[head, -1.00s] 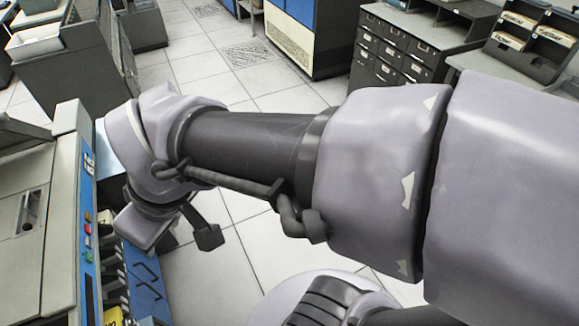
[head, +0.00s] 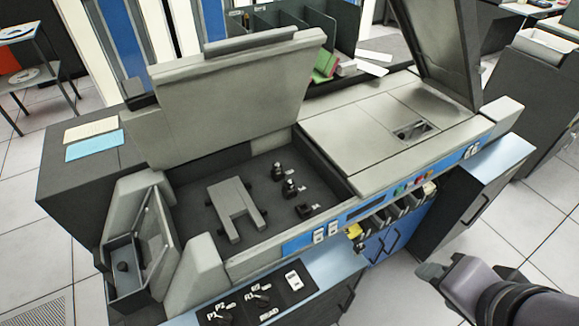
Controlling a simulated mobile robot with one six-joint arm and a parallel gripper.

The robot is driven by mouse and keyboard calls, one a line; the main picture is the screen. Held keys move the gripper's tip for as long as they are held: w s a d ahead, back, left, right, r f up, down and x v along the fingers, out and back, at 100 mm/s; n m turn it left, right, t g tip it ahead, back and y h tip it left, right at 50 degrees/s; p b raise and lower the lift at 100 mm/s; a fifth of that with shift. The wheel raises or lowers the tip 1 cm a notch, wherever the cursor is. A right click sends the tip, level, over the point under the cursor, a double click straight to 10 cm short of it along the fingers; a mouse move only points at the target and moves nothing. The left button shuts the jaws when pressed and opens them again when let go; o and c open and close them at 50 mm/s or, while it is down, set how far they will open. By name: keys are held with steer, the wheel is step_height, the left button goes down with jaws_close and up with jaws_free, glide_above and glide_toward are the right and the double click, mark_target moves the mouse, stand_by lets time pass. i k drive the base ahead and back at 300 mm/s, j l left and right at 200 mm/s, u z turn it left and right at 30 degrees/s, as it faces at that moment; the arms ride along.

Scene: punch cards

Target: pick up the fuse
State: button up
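An open grey and blue card machine (head: 240,262) fills the middle of the head view. In its dark bay, three small black pieces stand in a row, at the back (head: 279,170), in the middle (head: 290,189) and at the front (head: 304,211). I cannot tell whether any of them is the fuse. A small open box (head: 128,285) at the machine's left end holds a dark knob-like piece (head: 122,266). My arm's end with my gripper (head: 432,272) shows at the lower right, right of the machine and apart from it. Its fingers are not clear.
A raised grey lid (head: 225,95) stands behind the bay, and a second dark lid (head: 437,45) is raised at the right. A grey bracket (head: 236,208) sits in the bay. A switch panel (head: 255,300) is at the front. Floor shows at the lower right.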

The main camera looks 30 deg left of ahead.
mark_target(290, 183)
steer(key=u, duration=1.25)
steer(key=j+z, duration=0.25)
steer(key=z, duration=0.15)
steer(key=j+z, duration=0.5)
steer(key=z, duration=0.25)
